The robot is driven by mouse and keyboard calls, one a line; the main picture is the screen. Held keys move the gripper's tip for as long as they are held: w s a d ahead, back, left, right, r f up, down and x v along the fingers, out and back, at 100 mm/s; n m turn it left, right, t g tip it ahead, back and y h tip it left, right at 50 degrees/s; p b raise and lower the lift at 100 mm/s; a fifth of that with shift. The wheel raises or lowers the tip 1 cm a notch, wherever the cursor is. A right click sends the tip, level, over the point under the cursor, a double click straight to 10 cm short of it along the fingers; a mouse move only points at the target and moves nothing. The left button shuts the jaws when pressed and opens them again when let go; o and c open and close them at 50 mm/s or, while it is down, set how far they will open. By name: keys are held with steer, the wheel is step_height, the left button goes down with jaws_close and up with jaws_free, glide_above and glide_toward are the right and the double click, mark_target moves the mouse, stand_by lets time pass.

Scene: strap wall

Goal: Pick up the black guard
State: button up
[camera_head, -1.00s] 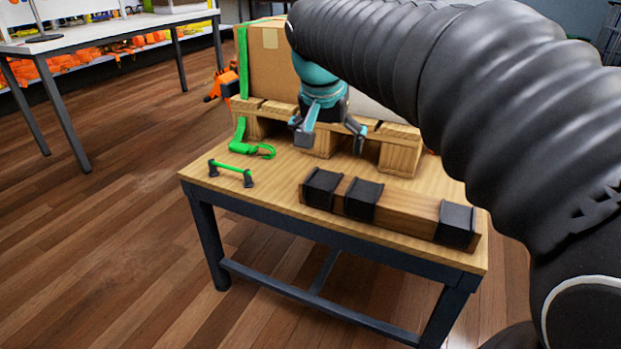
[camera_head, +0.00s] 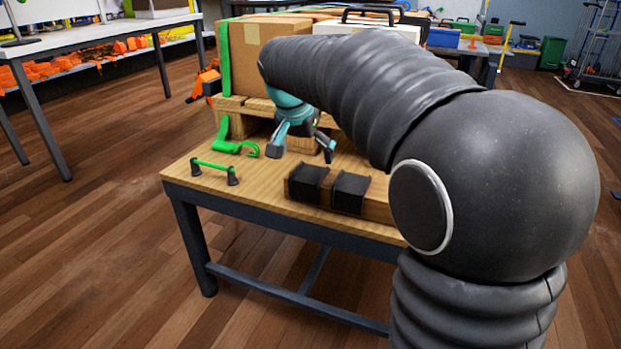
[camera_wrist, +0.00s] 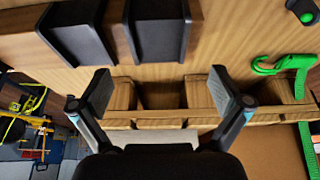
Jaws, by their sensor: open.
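Two black guards sit on a wooden beam on the table. The left one (camera_head: 307,183) and the one beside it (camera_head: 350,192) show in the head view. In the wrist view, one black guard (camera_wrist: 158,35) is ahead between the lines of the fingers, and another (camera_wrist: 76,38) is to its left. My gripper (camera_head: 302,153) is open and empty, above the table just behind the beam. It also shows in the wrist view (camera_wrist: 160,90), with its fingers spread wide and apart from both guards. My arm hides the beam's right end.
A wooden pallet (camera_head: 234,118) bearing a cardboard box (camera_head: 262,45) stands behind my gripper. A green strap with a hook (camera_head: 235,147) and a green bar with black ends (camera_head: 214,167) lie on the table's left (camera_head: 262,193).

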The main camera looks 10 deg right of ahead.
mark_target(311, 173)
steer(key=shift+b+x, duration=0.55)
steer(key=shift+x, duration=2.1)
steer(key=shift+s, duration=0.15)
steer(key=c, duration=1.2)
